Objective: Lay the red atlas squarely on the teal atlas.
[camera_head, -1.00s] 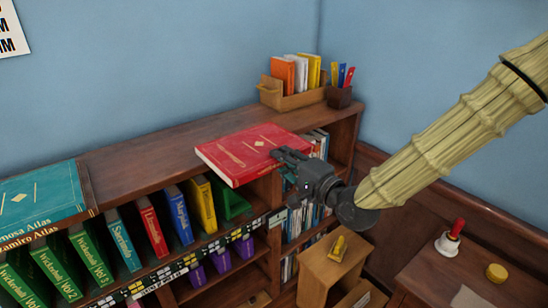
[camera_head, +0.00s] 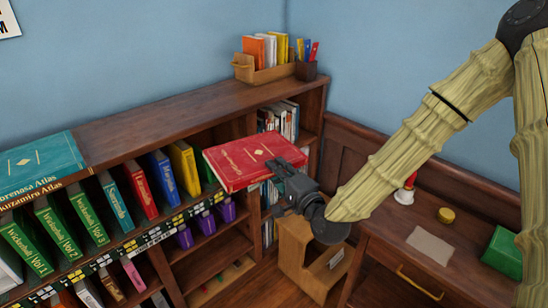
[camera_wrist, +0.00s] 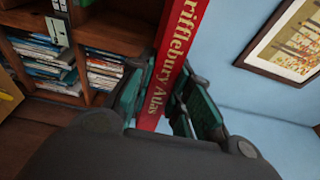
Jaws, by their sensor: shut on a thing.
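The red atlas (camera_head: 245,160) is held flat in the air in front of the bookcase, near its right part. My gripper (camera_head: 284,168) is shut on its right end. In the wrist view the red atlas (camera_wrist: 172,60) shows its spine, lettered "Trifflebury Atlas", between the two finger pads. The teal atlas (camera_head: 40,160) lies flat on the bookcase top at the far left, partly cut off by the picture edge. A clear stretch of bookcase top lies between the two atlases.
The bookcase top (camera_head: 150,125) is bare in the middle. Upright books (camera_head: 115,200) fill the shelf below. A desk (camera_head: 390,245) stands at the right.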

